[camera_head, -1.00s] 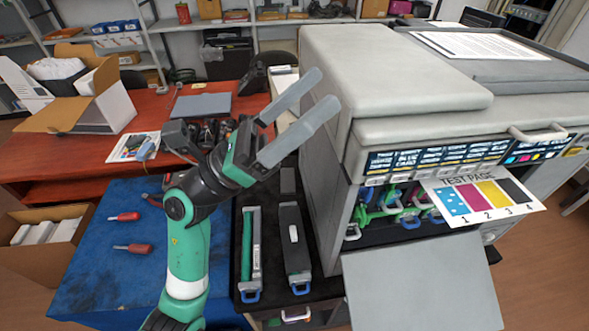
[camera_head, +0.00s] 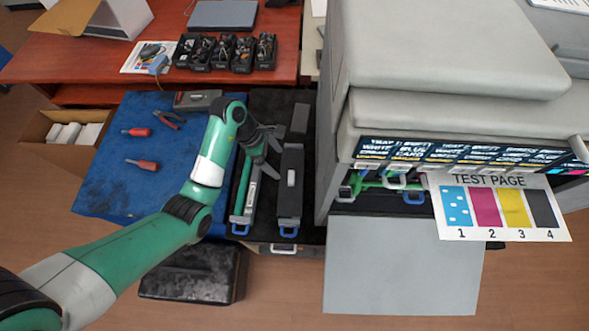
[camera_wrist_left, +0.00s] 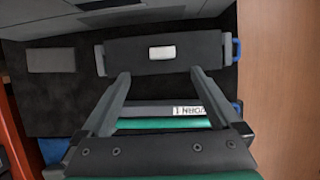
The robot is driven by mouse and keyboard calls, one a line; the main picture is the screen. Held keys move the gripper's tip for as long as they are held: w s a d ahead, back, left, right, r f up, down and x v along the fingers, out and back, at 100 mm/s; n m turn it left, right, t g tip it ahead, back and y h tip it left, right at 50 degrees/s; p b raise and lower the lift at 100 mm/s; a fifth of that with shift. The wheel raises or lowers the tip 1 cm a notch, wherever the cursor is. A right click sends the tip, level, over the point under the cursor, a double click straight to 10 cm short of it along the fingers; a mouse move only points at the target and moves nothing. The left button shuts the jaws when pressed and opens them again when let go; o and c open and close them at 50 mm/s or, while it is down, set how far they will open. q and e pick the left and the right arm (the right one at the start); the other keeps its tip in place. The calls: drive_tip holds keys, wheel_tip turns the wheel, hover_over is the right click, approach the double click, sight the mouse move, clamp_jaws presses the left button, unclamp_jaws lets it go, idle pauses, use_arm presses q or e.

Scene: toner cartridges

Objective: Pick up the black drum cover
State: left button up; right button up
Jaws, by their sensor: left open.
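The black drum cover (camera_head: 290,190) is a long dark piece with a small white patch in its middle and a blue handle at its near end. It lies on the black surface beside the grey printer. It also shows across the upper middle of the left wrist view (camera_wrist_left: 200,50). My left gripper (camera_head: 277,156) is open above the left side of the cover. In the left wrist view its two fingertips (camera_wrist_left: 160,73) are spread apart at the cover's edge, with nothing held between them. Contact cannot be told. My right gripper is not in view.
A green drum unit (camera_head: 242,200) with a blue handle lies left of the cover, partly under my gripper. A small dark block (camera_head: 300,118) lies beyond the cover. The printer (camera_head: 335,130) stands close on the right. Screwdrivers (camera_head: 140,164) and pliers lie on the blue mat (camera_head: 110,190).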

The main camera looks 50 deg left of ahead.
sight(291, 177)
use_arm(q)
drive_tip(key=b+x, duration=0.1)
drive_tip(key=x, duration=0.3)
drive_tip(key=shift+d, duration=0.1)
drive_tip(key=b+x, duration=0.3)
drive_tip(key=x, duration=0.2)
drive_tip(key=shift+s+d+f, duration=0.15)
drive_tip(key=shift+d+f, duration=0.05)
drive_tip(key=shift+r, duration=0.1)
clamp_jaws()
